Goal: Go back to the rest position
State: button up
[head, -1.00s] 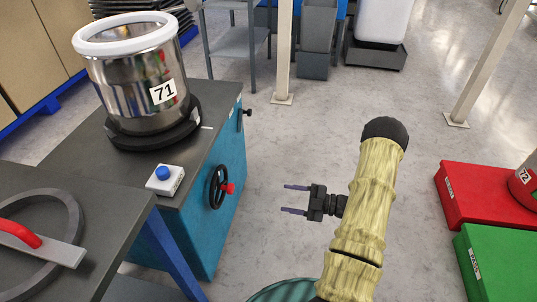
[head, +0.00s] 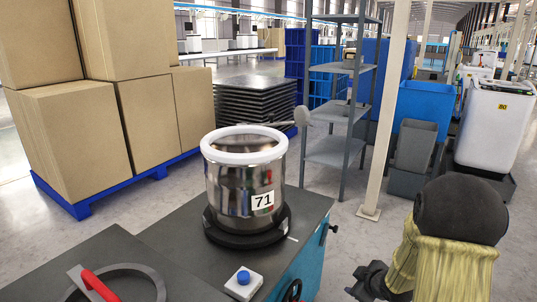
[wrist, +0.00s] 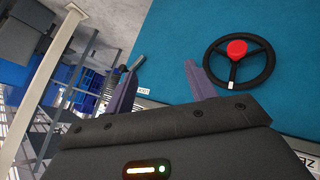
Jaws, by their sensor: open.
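My gripper (wrist: 160,80) is open and empty in the wrist view, its two purple-grey fingers apart in front of the blue side of the cabinet. In the head view my gripper (head: 366,282) shows only partly at the bottom edge, right of the cabinet; its fingertips are not clear there. My arm, in a yellowish cover with a dark rounded joint, is at the lower right.
A steel pot marked 71 (head: 250,185) stands on the dark-topped cabinet (head: 180,222). A blue-button box (head: 243,284) is beside it. A black handwheel (wrist: 239,61) is close to my gripper. A post (head: 383,130) and grey shelf (head: 330,152) stand behind.

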jog(key=s+a+r+m+g+p, duration=0.1)
jog(key=s+a+r+m+g, duration=0.2)
jog(key=s, duration=0.4)
jog(key=s+a+r+m+g+h+p, duration=0.1)
jog(key=s+a+r+m+p, duration=0.1)
jog(key=s+a+r+m, duration=0.25)
jog(key=s+a+r+m+g+p, duration=0.1)
jog(key=s+a+r+m+g, duration=0.2)
jog(key=s, duration=0.5)
notch_tip(320, 180, up, 38)
jog(key=t+p, duration=0.1)
jog(key=p, duration=3.6)
jog(key=shift+d+f+n, duration=0.25)
jog(key=shift+n, duration=0.2)
jog(key=shift+w, duration=0.1)
